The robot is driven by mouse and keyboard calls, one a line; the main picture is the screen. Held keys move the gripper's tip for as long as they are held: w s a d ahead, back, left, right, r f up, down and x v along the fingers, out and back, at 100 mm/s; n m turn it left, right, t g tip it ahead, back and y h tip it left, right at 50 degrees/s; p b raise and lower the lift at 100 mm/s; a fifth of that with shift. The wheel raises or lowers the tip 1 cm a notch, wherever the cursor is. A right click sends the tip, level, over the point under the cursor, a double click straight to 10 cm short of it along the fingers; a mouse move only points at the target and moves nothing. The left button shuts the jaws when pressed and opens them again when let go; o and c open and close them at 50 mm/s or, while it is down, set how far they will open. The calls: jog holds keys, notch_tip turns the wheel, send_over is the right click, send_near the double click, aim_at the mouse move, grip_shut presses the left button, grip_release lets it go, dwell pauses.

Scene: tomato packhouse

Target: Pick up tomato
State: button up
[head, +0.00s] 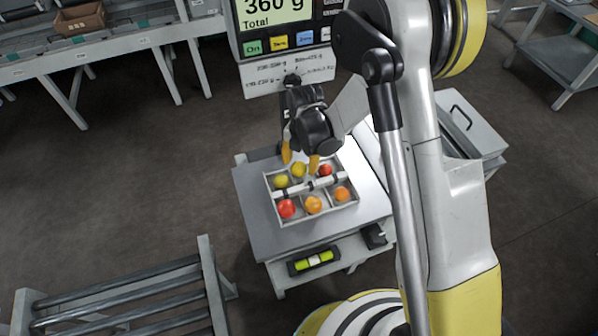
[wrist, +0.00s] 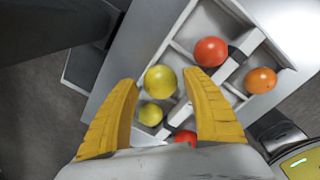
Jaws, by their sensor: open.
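A divided tray (head: 272,183) holds several tomatoes in its compartments. My gripper (head: 300,160) is open over the tray's far side, pointing down. In the wrist view its two yellow fingers (wrist: 160,80) stand either side of a yellow tomato (wrist: 160,81), with gaps on both sides. That tomato also shows in the head view (head: 298,169). A second, greener yellow tomato (head: 281,181) lies beside it. A red tomato (head: 325,170) is at the far right compartment. The near row has a red tomato (head: 286,208), an orange one (head: 313,204) and another orange one (head: 342,194).
The tray rests on a grey stand (head: 253,213). A white bar with dark bands crosses the tray's middle. A scale display (head: 275,15) reading 360 g stands behind. A roller rack (head: 120,290) is at lower left, a bench (head: 100,58) at far left.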

notch_tip(320, 180, down, 2)
jog(key=shift+f+b, duration=0.25)
jog(key=shift+b, duration=0.05)
jog(key=shift+r, duration=0.15)
jog(key=c, duration=0.6)
